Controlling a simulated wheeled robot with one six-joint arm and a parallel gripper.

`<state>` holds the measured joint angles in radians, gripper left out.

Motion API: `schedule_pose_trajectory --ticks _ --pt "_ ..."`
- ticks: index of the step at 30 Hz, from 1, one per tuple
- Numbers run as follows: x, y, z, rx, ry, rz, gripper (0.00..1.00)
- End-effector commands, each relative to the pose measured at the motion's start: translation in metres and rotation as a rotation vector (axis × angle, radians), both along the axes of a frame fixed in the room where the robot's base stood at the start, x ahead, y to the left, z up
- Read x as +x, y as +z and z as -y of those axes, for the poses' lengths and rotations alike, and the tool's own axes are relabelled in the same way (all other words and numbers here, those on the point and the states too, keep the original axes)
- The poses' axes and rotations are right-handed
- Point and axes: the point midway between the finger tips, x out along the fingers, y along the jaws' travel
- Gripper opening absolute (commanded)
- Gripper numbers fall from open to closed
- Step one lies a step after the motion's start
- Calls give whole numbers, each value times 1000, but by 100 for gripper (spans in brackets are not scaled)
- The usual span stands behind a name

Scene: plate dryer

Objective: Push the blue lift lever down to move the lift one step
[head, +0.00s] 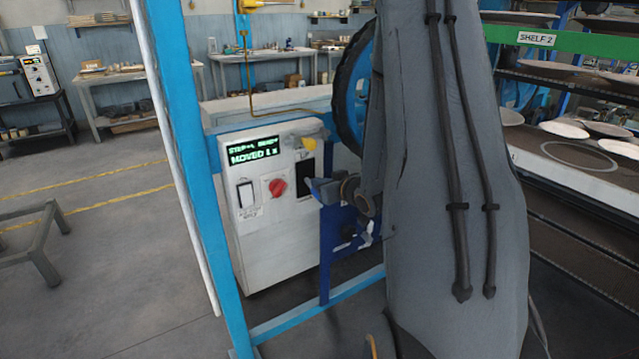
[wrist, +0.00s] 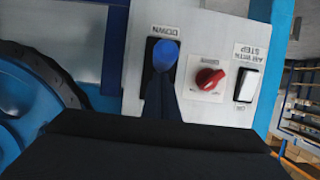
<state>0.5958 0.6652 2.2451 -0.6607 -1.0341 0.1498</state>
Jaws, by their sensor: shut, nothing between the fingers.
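The blue lift lever's round knob (wrist: 166,54) shows in the wrist view in front of a black slot plate labelled DOWN. The wrist picture is upside down. My gripper (wrist: 165,82) is shut and empty, a dark tapering shape whose tip lies right at the knob; I cannot tell whether they touch. In the head view my gripper (head: 324,190) is beside the black slot plate (head: 305,178) on the white control box (head: 270,215), and my arm hides much of that area. The box's green display (head: 253,152) shows a line that looks like "MOVED 1".
A red knob (head: 277,187) and a white rocker switch (head: 246,195) sit left of the slot plate. A blue post (head: 185,150) stands in front of the box. A blue wheel (head: 352,90) is behind my arm. Shelves with plates (head: 565,128) stand at right.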

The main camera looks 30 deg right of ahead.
Motion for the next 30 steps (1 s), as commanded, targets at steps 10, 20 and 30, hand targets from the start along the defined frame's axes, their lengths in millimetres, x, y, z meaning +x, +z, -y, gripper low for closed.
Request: schedule_pose_trajectory --ticks 10,20,30 --pt "-6 -4 0 2 -2 -3 0" --pt "-34 9 1 2 -2 -3 0" --pt "-62 21 1 1 -3 -3 0"
